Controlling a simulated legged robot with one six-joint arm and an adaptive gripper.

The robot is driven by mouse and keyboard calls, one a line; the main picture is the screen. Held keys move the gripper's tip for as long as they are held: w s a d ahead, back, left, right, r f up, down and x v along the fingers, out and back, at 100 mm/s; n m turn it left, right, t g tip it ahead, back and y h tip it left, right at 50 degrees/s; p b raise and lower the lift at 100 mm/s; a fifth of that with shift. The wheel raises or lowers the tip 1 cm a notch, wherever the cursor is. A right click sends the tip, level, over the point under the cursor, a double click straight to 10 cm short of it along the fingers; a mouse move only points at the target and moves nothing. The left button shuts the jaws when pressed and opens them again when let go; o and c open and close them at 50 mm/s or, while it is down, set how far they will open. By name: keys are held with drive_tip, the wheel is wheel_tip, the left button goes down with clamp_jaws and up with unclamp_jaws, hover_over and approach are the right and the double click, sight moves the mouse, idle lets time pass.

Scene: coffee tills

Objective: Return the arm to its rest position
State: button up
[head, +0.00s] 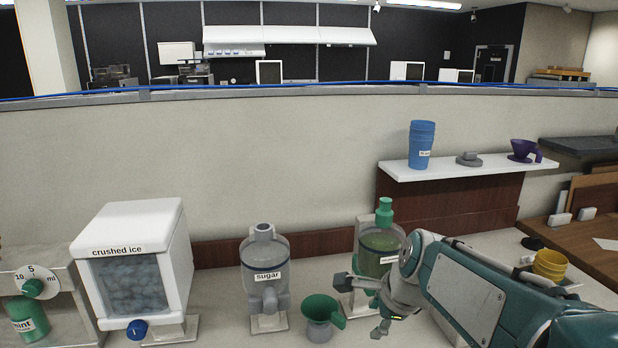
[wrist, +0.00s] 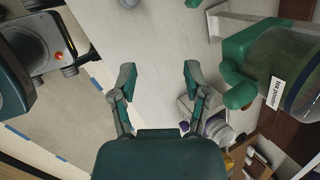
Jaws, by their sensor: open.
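My gripper (head: 362,306) is at the end of my teal arm, low in the right half of the head view. In the wrist view its two fingers (wrist: 160,72) are spread apart with nothing between them. Behind it stands the green tea powder dispenser (head: 381,240), partly hidden by my gripper and arm. The dispenser (wrist: 292,75) also fills the right side of the wrist view. I cannot tell whether the gripper touches the dispenser.
The sugar dispenser (head: 266,266) and the crushed ice box (head: 138,267) stand to the left, with a mint bottle (head: 28,318) at the far left. A white shelf (head: 450,170) holds blue cups (head: 421,147) and a purple dripper (head: 522,149). Yellow cups (head: 550,264) stand behind my arm.

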drive_tip(key=s+d+n+t+h, duration=0.1)
drive_tip(key=s+d+n+h, duration=0.1)
drive_tip(key=s+n, duration=1.5)
drive_tip(key=shift+s+d+n, duration=0.35)
drive_tip(key=shift+d+n, duration=0.25)
drive_tip(key=shift+n, duration=0.2)
